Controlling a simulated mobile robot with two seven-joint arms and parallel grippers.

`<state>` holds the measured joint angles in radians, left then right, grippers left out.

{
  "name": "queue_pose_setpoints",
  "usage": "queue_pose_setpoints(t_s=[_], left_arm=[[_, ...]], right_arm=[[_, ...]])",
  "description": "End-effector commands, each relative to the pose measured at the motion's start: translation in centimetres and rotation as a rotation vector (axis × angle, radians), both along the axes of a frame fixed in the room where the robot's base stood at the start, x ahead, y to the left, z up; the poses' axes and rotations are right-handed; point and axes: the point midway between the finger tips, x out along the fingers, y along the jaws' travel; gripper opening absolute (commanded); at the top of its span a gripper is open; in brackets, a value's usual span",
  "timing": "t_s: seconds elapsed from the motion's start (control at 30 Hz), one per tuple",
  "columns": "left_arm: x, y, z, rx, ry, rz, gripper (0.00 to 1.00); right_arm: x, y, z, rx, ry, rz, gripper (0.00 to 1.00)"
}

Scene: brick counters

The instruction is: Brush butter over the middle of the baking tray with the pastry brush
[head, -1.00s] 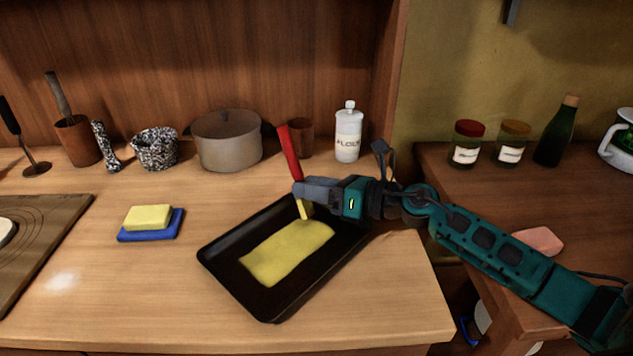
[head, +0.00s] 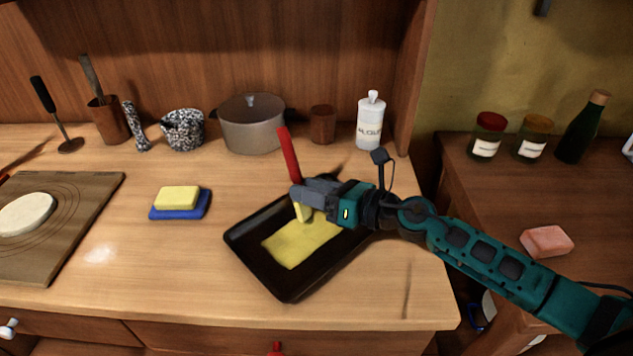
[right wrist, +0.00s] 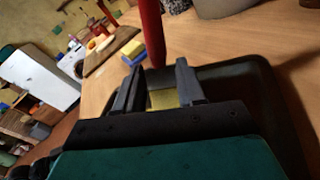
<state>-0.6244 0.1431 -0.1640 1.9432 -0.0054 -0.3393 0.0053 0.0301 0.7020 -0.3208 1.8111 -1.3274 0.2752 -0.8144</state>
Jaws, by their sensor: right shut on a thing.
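The pastry brush (head: 289,156) has a red handle and yellow bristles. My right gripper (head: 300,194) is shut on it and holds it nearly upright over the baking tray, with the handle leaning a little left. In the right wrist view the red brush handle (right wrist: 152,35) rises between the fingers (right wrist: 158,88). The black baking tray (head: 262,270) lies on the counter with a yellow butter layer (head: 295,246) over its middle. The bristles are at the layer's far edge; whether they touch it is unclear. A butter block (head: 177,197) rests on a blue dish (head: 180,211). My left gripper is out of view.
A board (head: 75,225) with pale dough (head: 26,214) lies at the left. A pot (head: 251,124), a brown cup (head: 322,124) and a white canister (head: 370,120) stand behind the tray. The counter between dish and tray is clear.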

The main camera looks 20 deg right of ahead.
Motion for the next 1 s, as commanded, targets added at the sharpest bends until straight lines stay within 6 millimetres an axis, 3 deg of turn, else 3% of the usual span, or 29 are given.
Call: queue_pose_setpoints(t_s=[0.3,1.0], left_arm=[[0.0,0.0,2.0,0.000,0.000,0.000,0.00],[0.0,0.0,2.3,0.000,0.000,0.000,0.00]], right_arm=[[-0.9,2.5,0.1,0.000,0.003,0.002,0.09],[-2.0,5.7,-0.2,-0.002,0.001,0.003,0.09]])
